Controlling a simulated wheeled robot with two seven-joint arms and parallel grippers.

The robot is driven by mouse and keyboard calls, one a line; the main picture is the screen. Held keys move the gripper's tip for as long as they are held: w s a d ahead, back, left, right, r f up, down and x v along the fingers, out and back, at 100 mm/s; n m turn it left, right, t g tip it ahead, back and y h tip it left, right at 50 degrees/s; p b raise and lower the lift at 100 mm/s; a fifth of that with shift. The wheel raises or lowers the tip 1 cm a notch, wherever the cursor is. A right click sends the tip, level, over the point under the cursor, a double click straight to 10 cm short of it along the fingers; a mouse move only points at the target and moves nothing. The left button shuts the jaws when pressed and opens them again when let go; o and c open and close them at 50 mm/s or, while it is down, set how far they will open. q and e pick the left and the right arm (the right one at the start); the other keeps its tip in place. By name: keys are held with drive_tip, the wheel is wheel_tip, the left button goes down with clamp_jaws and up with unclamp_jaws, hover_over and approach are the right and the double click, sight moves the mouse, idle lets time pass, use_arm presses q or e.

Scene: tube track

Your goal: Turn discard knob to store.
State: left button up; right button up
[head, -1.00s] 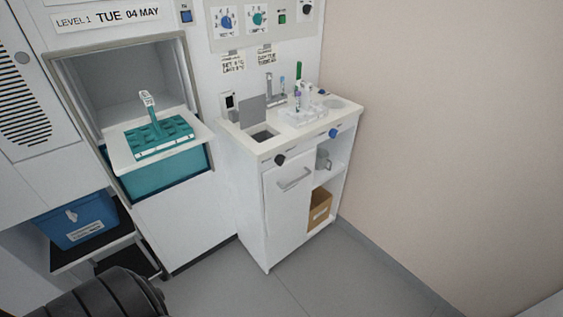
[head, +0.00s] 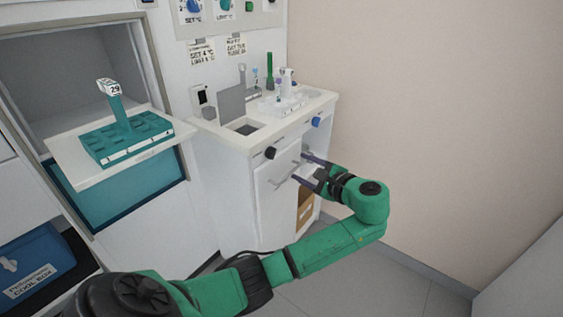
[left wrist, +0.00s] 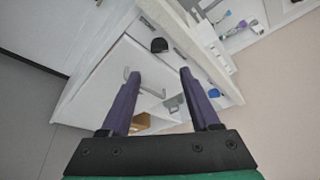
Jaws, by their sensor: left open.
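A black knob (head: 271,153) sits at the front left of the white cabinet's top edge, and a blue knob (head: 316,122) at its right. No label is readable on either, so I cannot tell which is the discard knob. In the left wrist view the black knob (left wrist: 159,45) lies beyond the fingertips and the blue knob (left wrist: 214,93) to their right. My left gripper (head: 303,167) is in front of the cabinet, below and between the knobs. Its purple fingers (left wrist: 160,78) are apart with nothing between them. My right gripper is not in view.
The white cabinet door has a bar handle (head: 286,176) close to the fingers. A clear rack (head: 284,104) with tubes stands on the counter, beside a square opening with a raised grey flap (head: 231,106). A teal rack (head: 127,140) sits on a shelf at left. A wall closes the right.

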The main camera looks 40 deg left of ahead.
sight(274, 155)
use_arm(q)
drive_tip(key=x, duration=1.4)
drive_tip(key=shift+w+d+f, duration=0.15)
drive_tip(key=shift+f, duration=0.05)
clamp_jaws()
